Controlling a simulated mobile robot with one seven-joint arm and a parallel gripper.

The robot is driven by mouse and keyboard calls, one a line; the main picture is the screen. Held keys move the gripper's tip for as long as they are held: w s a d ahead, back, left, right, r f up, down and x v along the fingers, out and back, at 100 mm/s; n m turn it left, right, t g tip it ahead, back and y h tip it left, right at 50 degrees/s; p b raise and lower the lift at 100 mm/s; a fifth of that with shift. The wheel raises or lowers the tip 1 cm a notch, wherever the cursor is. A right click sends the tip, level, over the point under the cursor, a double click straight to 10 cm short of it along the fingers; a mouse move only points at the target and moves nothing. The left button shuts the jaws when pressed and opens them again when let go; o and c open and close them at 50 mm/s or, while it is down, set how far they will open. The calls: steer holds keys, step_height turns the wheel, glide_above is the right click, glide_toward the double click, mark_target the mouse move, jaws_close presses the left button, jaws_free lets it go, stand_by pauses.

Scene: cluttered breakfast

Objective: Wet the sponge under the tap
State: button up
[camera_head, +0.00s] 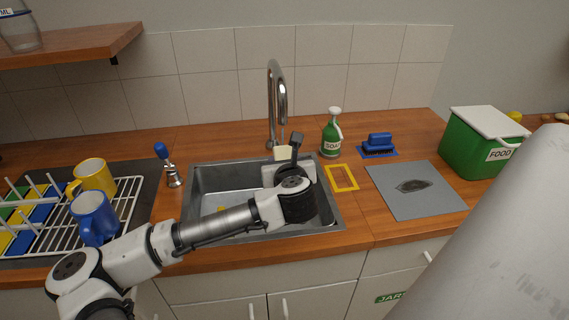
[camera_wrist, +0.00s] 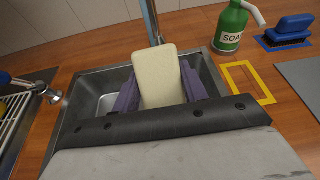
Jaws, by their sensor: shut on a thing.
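The cream sponge (camera_wrist: 156,78) is held upright between the two dark fingers of my gripper (camera_wrist: 158,88), which is shut on it. In the head view the sponge (camera_head: 284,153) shows as a small pale block behind my wrist, over the back part of the sink (camera_head: 206,214). The chrome tap (camera_head: 276,95) arches up behind the sink, its spout end just above the sponge. The tap (camera_wrist: 151,20) also shows beyond the sponge in the wrist view. I cannot tell whether water is running. My wrist hides the sponge's lower part in the head view.
A green soap bottle (camera_head: 331,136), a yellow frame (camera_head: 341,178), a blue brush (camera_head: 377,144) and a grey mat (camera_head: 402,190) lie right of the sink. A blue-handled tool (camera_head: 169,168) and a dish rack (camera_head: 122,210) with two mugs stand left.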

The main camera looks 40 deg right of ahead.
stand_by(0.4)
steer(key=s+a, duration=0.4)
steer(key=s, duration=0.2)
steer(key=shift+s+a+b, duration=0.25)
steer(key=shift+a+b, duration=0.1)
stand_by(0.3)
stand_by(1.7)
